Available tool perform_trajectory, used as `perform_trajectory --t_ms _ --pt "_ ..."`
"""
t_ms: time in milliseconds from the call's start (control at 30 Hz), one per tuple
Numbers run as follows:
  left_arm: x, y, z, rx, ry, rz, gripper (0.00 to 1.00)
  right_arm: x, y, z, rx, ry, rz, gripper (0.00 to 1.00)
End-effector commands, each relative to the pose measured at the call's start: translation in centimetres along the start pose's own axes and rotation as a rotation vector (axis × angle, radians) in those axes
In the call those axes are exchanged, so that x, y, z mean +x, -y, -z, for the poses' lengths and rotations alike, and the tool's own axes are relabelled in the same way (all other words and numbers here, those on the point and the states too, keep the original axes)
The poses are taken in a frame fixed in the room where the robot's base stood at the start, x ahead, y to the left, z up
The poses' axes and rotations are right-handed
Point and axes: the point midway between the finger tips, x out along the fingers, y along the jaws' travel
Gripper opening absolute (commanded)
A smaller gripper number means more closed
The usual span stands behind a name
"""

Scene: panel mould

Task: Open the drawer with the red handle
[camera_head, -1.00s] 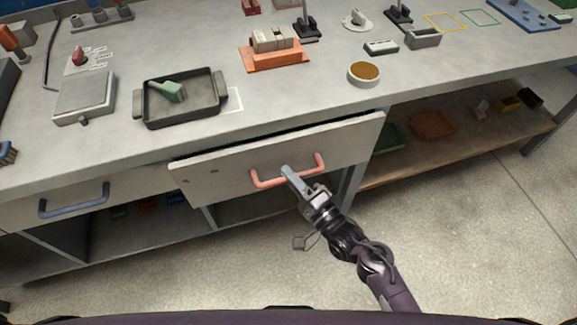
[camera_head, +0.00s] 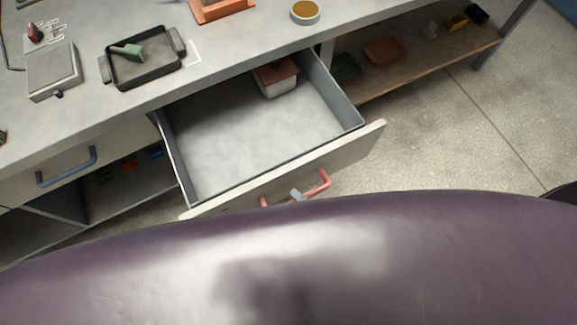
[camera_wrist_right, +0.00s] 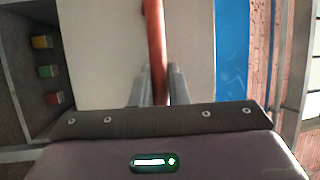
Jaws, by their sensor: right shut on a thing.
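The drawer (camera_head: 250,135) with the red handle (camera_head: 323,183) is pulled well out from under the bench, and its grey inside shows. A white box with a red lid (camera_head: 278,78) sits inside at the back. My right gripper (camera_head: 297,194) is shut on the middle of the red handle; only its tip shows in the head view, as my own body covers the rest. In the right wrist view the red handle (camera_wrist_right: 155,50) runs between the two fingers (camera_wrist_right: 156,85). My left gripper is in neither view.
A second drawer with a blue handle (camera_head: 66,167) is shut at the left. A black tray (camera_head: 145,72) with a green-handled tool and a grey scale-like box (camera_head: 53,70) stand on the bench. Open floor (camera_head: 450,130) lies to the right.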

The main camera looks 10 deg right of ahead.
Motion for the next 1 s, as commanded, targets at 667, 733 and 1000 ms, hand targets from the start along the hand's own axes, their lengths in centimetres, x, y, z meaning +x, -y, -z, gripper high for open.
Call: perform_trajectory --t_ms 667,733,1000 --pt "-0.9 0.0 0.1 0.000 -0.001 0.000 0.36 -3.0 0.5 -1.3 0.002 0.002 -0.002 0.00" --pt "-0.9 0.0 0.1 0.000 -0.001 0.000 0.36 -3.0 0.5 -1.3 0.002 0.002 -0.002 0.00" --pt "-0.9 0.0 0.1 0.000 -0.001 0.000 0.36 -3.0 0.6 -1.3 0.001 0.001 -0.001 0.36"
